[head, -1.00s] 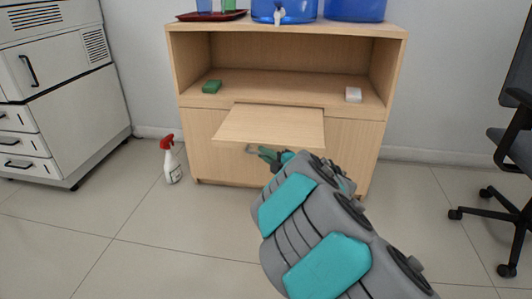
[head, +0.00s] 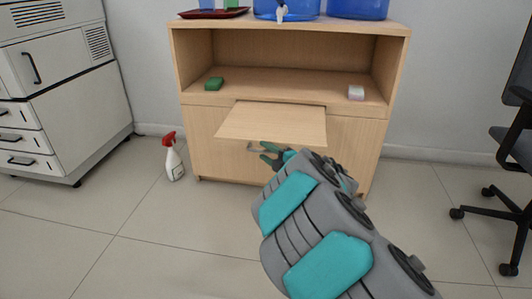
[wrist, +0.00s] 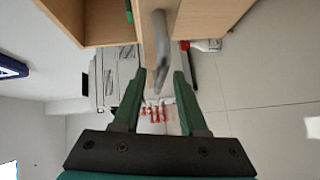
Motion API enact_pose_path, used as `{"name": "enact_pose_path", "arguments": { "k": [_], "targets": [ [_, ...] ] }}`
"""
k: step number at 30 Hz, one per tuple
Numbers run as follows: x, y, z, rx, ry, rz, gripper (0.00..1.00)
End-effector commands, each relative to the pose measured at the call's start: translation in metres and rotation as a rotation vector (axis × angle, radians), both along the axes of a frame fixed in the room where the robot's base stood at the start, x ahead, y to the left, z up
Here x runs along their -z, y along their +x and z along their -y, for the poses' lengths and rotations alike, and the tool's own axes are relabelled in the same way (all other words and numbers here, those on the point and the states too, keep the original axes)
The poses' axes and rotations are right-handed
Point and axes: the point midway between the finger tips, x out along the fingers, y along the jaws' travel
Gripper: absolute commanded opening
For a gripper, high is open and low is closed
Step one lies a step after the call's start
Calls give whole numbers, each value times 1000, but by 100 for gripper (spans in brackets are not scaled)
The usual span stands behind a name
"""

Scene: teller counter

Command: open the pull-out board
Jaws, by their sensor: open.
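The pull-out board (head: 275,122) is a light wood panel sticking out from the front of the wooden cabinet, below its open shelf. Its grey bar handle (head: 254,148) shows under the board's front edge. My gripper (head: 267,155) is just in front of the handle, with its green fingers spread. In the wrist view my gripper (wrist: 160,80) is open and holds nothing. The handle (wrist: 162,50) lies between the lines of the two fingers, around and beyond their tips. Whether a finger touches it, I cannot tell.
The cabinet (head: 390,65) carries a red tray (head: 215,13) and blue containers (head: 286,9). A green block (head: 214,84) and a pale block (head: 356,93) lie on its shelf. A spray bottle (head: 173,160) stands on the floor at left. An office chair (head: 515,150) is at right.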

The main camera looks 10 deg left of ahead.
Motion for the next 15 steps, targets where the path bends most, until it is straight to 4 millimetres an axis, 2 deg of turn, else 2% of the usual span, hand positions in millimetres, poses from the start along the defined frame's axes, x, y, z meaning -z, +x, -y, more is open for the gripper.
{"name": "enact_pose_path", "arguments": {
  "k": [8, 15],
  "targets": [
    [-3, -15, 15, 2, 0, -1, 42],
    [-8, -41, 39, 3, -3, -2, 42]
  ]
}}
